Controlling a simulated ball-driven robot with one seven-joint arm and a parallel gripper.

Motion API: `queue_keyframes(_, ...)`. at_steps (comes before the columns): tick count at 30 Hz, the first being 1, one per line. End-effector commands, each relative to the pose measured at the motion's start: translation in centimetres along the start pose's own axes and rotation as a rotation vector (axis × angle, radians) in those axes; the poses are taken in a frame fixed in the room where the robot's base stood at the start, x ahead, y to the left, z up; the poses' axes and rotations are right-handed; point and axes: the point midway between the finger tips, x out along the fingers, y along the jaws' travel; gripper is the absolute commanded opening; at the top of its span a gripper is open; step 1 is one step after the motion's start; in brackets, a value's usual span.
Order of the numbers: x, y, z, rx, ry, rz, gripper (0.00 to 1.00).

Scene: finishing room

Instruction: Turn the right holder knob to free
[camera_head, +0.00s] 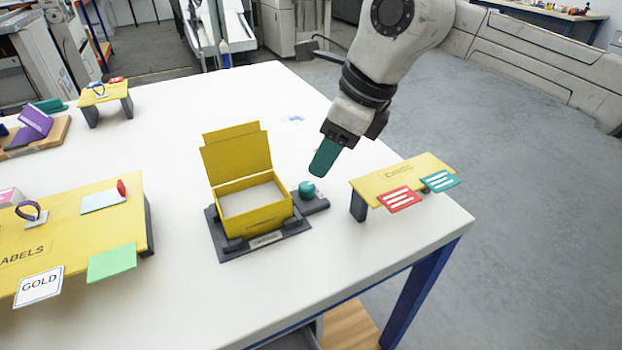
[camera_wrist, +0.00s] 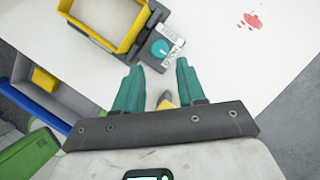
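A dark holder (camera_head: 263,243) on the white table carries an open yellow box (camera_head: 270,205) with its lid raised. The teal holder knob (camera_head: 306,189) sits on a dark block at the box's right side. In the wrist view the knob (camera_wrist: 160,47) lies just beyond my fingertips, beside a pale label too small to read. I cannot tell its setting. My gripper (camera_head: 321,164), with teal fingers, is above and slightly right of the knob, apart from it. In the wrist view my gripper (camera_wrist: 157,66) is open, with nothing held between the fingers.
A yellow stand (camera_head: 390,178) with red and teal striped cards is close right of the knob. A larger yellow labels stand (camera_head: 70,240) is on the left. A small yellow stand (camera_head: 104,96) stands behind. The table behind the box is mostly clear.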

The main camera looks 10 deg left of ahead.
Motion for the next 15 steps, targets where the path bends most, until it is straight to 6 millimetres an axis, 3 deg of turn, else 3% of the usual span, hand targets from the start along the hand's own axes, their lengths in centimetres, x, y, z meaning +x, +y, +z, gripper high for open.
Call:
queue_keyframes(6, 4.1, 0.1, 0.0, 0.000, -0.002, 0.002, 0.40)
queue_keyframes(15, 6.7, 0.1, 0.1, -0.001, -0.003, 0.000, 0.40)
